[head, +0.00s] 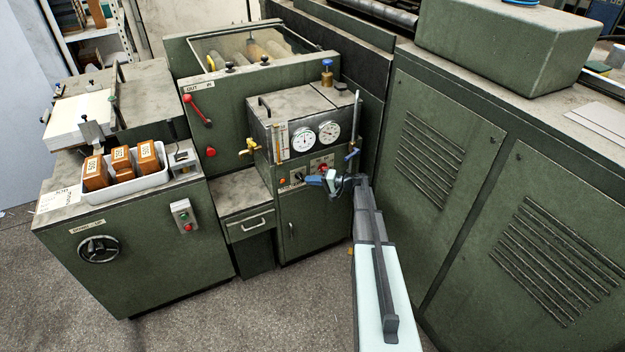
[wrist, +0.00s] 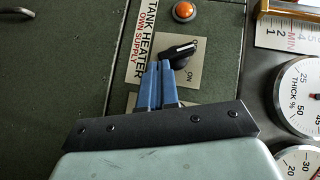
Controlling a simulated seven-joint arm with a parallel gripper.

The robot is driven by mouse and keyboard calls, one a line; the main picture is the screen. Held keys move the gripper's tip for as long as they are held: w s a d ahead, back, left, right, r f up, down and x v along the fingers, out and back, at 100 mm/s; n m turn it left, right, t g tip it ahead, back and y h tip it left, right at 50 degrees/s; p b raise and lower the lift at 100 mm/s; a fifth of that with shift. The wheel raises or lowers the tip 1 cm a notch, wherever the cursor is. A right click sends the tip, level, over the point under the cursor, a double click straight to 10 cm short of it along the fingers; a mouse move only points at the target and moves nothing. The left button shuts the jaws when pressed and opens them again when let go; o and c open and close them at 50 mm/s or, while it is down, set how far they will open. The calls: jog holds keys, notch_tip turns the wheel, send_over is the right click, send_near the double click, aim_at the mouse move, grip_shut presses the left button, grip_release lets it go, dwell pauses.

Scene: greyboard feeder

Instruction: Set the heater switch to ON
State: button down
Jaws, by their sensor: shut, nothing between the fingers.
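The heater switch is a black rotary knob (wrist: 181,54) on a beige plate (wrist: 196,72). In the wrist view its bar points up and right, toward a label of which only an "O" is readable. The word ON stands lower on the plate, to the right. A label (wrist: 143,45) beside it reads TANK HEATER OWN SUPPLY. My gripper (wrist: 160,66) has its blue fingers shut and empty, with the tips at the knob's lower left. I cannot tell whether they touch it. In the head view my gripper (head: 309,180) is at the front of the green cabinet (head: 310,217).
An orange lamp (wrist: 184,11) sits above the switch in the wrist view. White dials (wrist: 301,97) are to the right. In the head view a red control (head: 322,167) and a brass valve (head: 251,146) are nearby. Open floor lies in front of the cabinet.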

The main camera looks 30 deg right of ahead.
jog(key=f+m+t+y, duration=0.1)
jog(key=m, duration=0.1)
jog(key=a+m+t+y, duration=0.1)
jog(key=m+t, duration=0.1)
jog(key=a+f+m+t+y, duration=0.1)
jog(key=m+t, duration=0.1)
jog(key=m, duration=0.1)
jog(key=shift+f+y, duration=0.3)
jog(key=s+d+f, duration=0.7)
jog(key=d+f, duration=0.1)
dwell(0.6)
dwell(0.5)
